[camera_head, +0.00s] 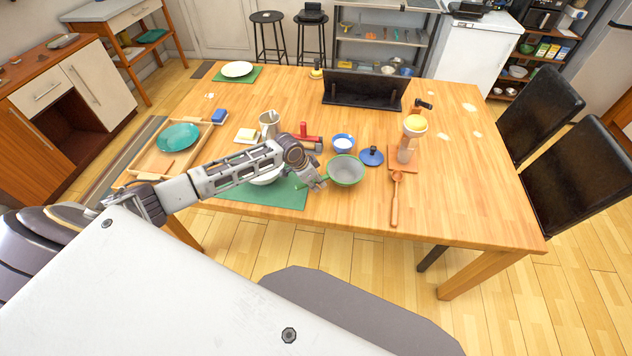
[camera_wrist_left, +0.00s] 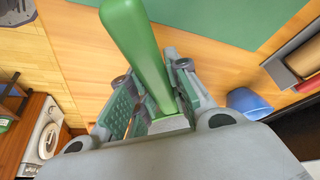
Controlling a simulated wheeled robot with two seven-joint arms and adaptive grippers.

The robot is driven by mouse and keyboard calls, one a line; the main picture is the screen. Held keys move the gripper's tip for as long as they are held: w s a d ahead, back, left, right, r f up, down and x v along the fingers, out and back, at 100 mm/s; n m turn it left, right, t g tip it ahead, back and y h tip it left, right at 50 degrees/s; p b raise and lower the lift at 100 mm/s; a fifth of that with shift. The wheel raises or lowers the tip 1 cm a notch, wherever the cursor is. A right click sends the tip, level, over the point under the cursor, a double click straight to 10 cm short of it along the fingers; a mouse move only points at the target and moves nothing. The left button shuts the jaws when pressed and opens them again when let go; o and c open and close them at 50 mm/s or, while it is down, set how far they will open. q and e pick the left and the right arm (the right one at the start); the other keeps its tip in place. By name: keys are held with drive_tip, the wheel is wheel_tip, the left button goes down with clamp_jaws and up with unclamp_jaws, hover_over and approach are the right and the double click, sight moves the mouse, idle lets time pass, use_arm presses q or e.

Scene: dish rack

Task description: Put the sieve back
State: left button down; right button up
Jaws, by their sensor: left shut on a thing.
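The sieve (camera_head: 347,171) has a green rim and a grey mesh bowl. It is at the front middle of the table in the head view, at the tip of my left gripper (camera_head: 316,183). In the left wrist view, its thick green handle (camera_wrist_left: 133,38) runs between the jaws of my left gripper (camera_wrist_left: 155,108), which is shut on it. I cannot tell whether the sieve's bowl touches the table. My right gripper is not in view.
A white bowl (camera_head: 267,176) on a green mat (camera_head: 289,196) lies partly under my left arm. A blue bowl (camera_head: 343,144), blue lid (camera_head: 372,156), wooden spoon (camera_head: 395,205) and black rack (camera_head: 364,91) stand around.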

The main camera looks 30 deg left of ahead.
use_arm(q)
drive_tip(key=shift+f, duration=0.9)
idle(0.7)
drive_tip(key=c, duration=1.3)
unclamp_jaws()
drive_tip(key=c, duration=0.4)
drive_tip(key=shift+o, duration=0.2)
